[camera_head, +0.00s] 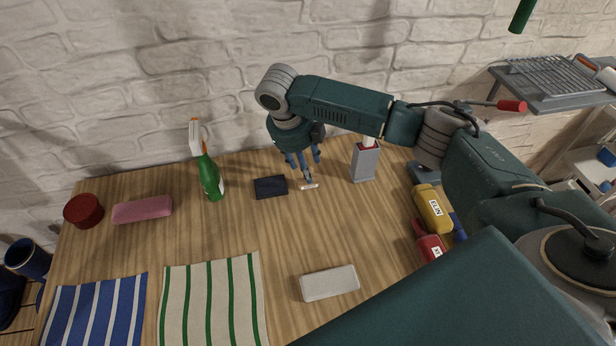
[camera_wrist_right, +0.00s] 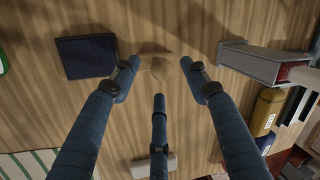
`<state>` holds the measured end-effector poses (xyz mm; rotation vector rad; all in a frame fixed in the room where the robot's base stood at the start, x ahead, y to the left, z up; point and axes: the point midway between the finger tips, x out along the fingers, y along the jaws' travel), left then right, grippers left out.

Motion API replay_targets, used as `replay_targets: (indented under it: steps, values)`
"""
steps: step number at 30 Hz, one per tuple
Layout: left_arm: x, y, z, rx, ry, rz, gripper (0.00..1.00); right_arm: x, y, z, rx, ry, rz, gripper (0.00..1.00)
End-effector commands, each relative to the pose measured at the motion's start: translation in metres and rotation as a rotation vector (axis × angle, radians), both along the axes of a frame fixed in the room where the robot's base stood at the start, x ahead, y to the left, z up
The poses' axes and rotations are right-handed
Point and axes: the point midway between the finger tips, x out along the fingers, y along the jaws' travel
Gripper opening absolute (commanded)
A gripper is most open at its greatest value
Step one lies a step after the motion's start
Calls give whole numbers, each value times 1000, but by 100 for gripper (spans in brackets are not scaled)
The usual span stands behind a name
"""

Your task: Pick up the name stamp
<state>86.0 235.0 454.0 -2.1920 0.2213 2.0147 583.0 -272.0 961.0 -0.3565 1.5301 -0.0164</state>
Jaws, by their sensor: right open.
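A small light-coloured piece that looks like the name stamp (camera_head: 311,186) lies on the wooden table, under my right gripper. In the right wrist view it shows as a tan shape with a rounded knob (camera_wrist_right: 160,68), between the fingertips. My right gripper (camera_head: 304,172) points down with its three blue fingers spread; it also shows in the right wrist view (camera_wrist_right: 162,85). The fingers are open around the stamp, and I cannot tell whether any touches it. A dark flat pad (camera_head: 271,187) lies just left of the stamp. My left gripper is not in view.
A grey upright holder (camera_head: 364,162) stands close on the right. A green spray bottle (camera_head: 210,178), pink block (camera_head: 142,209) and red round container (camera_head: 84,210) are left. Yellow (camera_head: 433,209) and red (camera_head: 430,246) bottles lie right. A pale block (camera_head: 329,282) and striped cloths (camera_head: 212,300) are nearer.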

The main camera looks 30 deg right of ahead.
Motion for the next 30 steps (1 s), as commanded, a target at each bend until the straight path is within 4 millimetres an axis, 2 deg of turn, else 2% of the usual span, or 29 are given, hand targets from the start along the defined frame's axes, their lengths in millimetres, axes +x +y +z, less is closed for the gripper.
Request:
replay_targets:
  steps: [3,9,16,17,23,30]
  values:
    - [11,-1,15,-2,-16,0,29,3,-7,-14,-2,5,-1,45]
    - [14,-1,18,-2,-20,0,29,5,-11,-37,-1,1,1,45]
    - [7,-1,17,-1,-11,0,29,6,-11,-39,-1,0,2,45]
    - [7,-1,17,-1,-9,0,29,6,-11,-39,-1,0,2,41]
    - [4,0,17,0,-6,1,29,5,-11,-39,-1,0,1,1]
    - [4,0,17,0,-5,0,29,6,-11,-38,-1,-1,1,0]
